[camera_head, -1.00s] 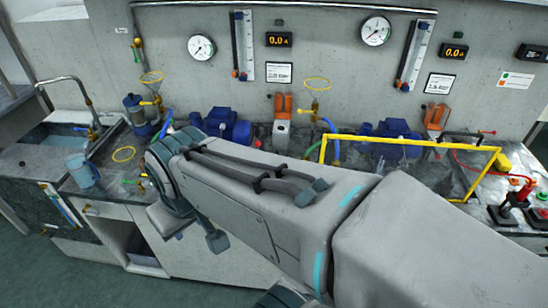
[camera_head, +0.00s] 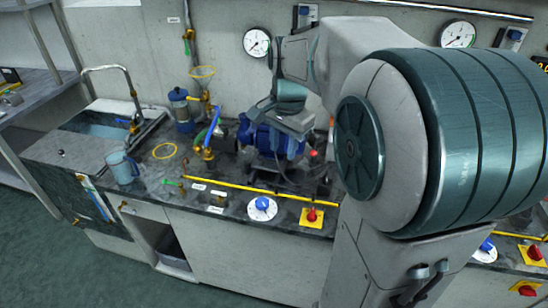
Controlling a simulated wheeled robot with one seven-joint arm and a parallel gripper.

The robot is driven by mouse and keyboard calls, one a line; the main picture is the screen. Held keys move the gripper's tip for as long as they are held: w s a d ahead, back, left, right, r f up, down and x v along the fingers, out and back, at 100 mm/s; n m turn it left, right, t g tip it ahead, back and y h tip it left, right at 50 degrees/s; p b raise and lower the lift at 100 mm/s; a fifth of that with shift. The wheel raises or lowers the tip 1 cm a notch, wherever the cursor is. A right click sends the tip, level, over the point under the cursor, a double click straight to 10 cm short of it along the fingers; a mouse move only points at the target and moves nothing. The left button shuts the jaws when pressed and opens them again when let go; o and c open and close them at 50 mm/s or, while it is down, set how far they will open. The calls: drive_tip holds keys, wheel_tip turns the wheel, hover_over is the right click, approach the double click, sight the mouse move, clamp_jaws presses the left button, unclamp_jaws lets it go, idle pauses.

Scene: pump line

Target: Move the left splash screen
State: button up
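A straight yellow bar (camera_head: 250,190) runs along the counter in front of the left blue pump (camera_head: 262,135). It looks like an edge of the left splash screen; no clear panel can be made out, and its right end goes behind my arm. My gripper (camera_head: 287,132) is over the left pump, behind and above the yellow bar and apart from it in the picture. Its fingers are small and blend with the pump, so I cannot tell whether they are open or hold anything.
A blue jug (camera_head: 123,167) stands left, beside the sink (camera_head: 95,128). A blue-capped filter (camera_head: 182,108), brass valve (camera_head: 208,152), white dial (camera_head: 262,208) and red knob (camera_head: 312,216) surround the bar. A gauge (camera_head: 257,43) hangs above. My arm hides the right side.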

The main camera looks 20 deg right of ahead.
drive_tip(key=w+d+f+m+g+y+b, duration=0.1)
drive_tip(key=w+d+f+m+g+b, duration=0.3)
drive_tip(key=w+d+f+m, duration=0.9)
drive_tip(key=shift+t, duration=0.6)
drive_tip(key=a+f, duration=0.1)
drive_tip(key=f, duration=0.3)
drive_tip(key=s+f, duration=0.1)
drive_tip(key=f, duration=0.4)
drive_tip(key=a+f, duration=0.1)
drive_tip(key=f, duration=0.4)
drive_tip(key=shift+s+a+f, duration=0.15)
drive_tip(key=shift+s+a, duration=0.05)
drive_tip(key=shift+a, duration=0.15)
clamp_jaws()
